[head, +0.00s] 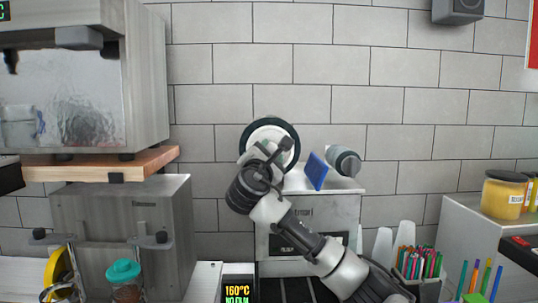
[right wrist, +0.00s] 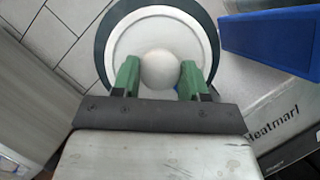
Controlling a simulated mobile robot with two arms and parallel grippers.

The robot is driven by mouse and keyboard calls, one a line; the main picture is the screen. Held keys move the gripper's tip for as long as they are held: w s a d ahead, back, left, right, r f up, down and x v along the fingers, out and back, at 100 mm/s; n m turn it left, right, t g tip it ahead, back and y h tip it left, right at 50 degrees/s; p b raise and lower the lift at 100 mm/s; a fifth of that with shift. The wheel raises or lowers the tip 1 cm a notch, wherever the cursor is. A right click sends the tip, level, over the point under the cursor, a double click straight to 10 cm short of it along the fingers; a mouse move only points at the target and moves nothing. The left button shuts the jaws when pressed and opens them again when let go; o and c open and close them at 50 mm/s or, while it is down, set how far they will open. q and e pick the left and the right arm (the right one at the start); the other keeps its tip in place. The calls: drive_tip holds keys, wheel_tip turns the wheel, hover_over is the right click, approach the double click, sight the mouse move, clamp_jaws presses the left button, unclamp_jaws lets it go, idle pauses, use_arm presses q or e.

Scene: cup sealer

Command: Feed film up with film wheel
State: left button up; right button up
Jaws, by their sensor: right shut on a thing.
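The film wheel (head: 264,132) is a white disc with a dark rim at the top left of the sealer (head: 345,208), against the tiled wall. My right gripper (head: 272,151) reaches up to it from the lower right and hides part of it. In the right wrist view, the wheel (right wrist: 150,32) faces the camera, and the green fingers of my right gripper (right wrist: 159,76) are shut on its round white knob (right wrist: 158,68). A display (head: 238,290) below reads 160°C and NO FILM. No film can be made out. My left gripper is out of view.
A blue plate (head: 316,171) and a grey roller (head: 344,161) stand just right of the wheel; the plate also shows close to the gripper in the right wrist view (right wrist: 270,42). Grey cabinets stand left. Colored pens (head: 418,264) and a yellow jar (head: 502,196) are right.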

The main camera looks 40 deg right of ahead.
drive_tip(key=shift+m, duration=0.3)
drive_tip(key=shift+s+d+m+t+y+b, duration=0.2)
drive_tip(key=shift+m+y+b, duration=0.45)
drive_tip(key=shift+m+y, duration=2.6)
drive_tip(key=shift+w+a+m+t+y+b, duration=0.1)
drive_tip(key=shift+m+t+y+b, duration=0.45)
drive_tip(key=shift+m, duration=5.15)
drive_tip(key=shift+s+d+m+t+y+b, duration=0.15)
drive_tip(key=shift+m+y+b, duration=0.65)
drive_tip(key=shift+m+y, duration=2.55)
drive_tip(key=m+h, duration=0.2)
drive_tip(key=shift+w+m, duration=0.1)
drive_tip(key=shift+m, duration=0.2)
